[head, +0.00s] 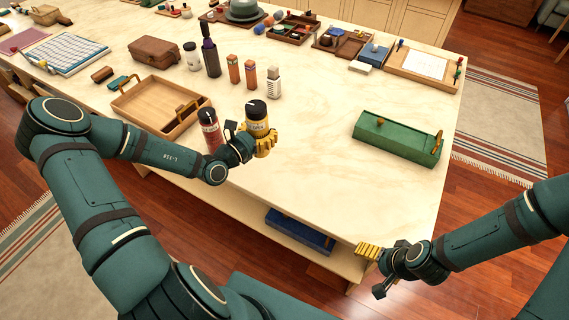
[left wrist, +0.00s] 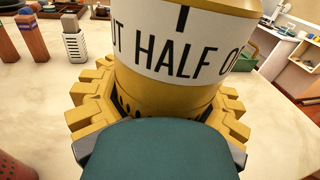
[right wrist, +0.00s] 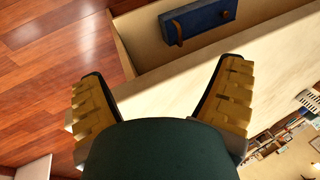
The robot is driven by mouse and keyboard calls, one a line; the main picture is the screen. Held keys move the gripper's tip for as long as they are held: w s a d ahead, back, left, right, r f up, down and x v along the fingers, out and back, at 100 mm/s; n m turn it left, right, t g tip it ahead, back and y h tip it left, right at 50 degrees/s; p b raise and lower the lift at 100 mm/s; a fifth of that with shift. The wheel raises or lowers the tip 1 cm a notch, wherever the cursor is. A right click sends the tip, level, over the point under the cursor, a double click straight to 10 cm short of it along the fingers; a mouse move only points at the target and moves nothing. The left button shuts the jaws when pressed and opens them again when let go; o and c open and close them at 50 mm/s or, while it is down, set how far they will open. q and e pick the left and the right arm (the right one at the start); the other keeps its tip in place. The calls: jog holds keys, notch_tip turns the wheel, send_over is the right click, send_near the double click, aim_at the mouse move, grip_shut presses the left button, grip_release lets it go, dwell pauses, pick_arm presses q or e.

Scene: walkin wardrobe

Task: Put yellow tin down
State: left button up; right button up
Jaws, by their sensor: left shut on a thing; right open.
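The yellow tin (head: 257,122) has a dark lid and a white label. My left gripper (head: 264,143) is shut around it, near the front edge of the table (head: 320,120). In the left wrist view the tin (left wrist: 185,60) fills the middle, upright between the yellow fingers, its label partly reading "HALF". I cannot tell whether its base touches the tabletop. My right gripper (head: 368,252) is open and empty off the table's front edge; in the right wrist view its fingers (right wrist: 160,100) stand wide apart.
A red jar (head: 210,130) stands just left of the tin. A wooden tray (head: 160,108), several bottles and shakers (head: 273,82) stand behind. A green box (head: 397,138) is at the right. The tabletop between the tin and green box is clear. A blue box (head: 300,230) sits on the shelf below.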

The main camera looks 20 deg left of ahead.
pick_arm(q)
jog(key=shift+d, duration=0.1)
notch_tip(320, 180, down, 10)
jog(key=b, duration=0.2)
jog(key=shift+r+b, duration=0.1)
jog(key=shift+b, duration=0.2)
pick_arm(e)
jog(key=shift+s+d+f, duration=0.1)
jog(key=shift+s+f, duration=0.2)
jog(key=shift+f, duration=0.3)
jog(key=shift+s+d+f, duration=0.1)
jog(key=shift+s+f, duration=0.2)
jog(key=shift+f, duration=0.25)
pick_arm(q)
jog(key=shift+d, duration=0.1)
jog(key=o, duration=1.5)
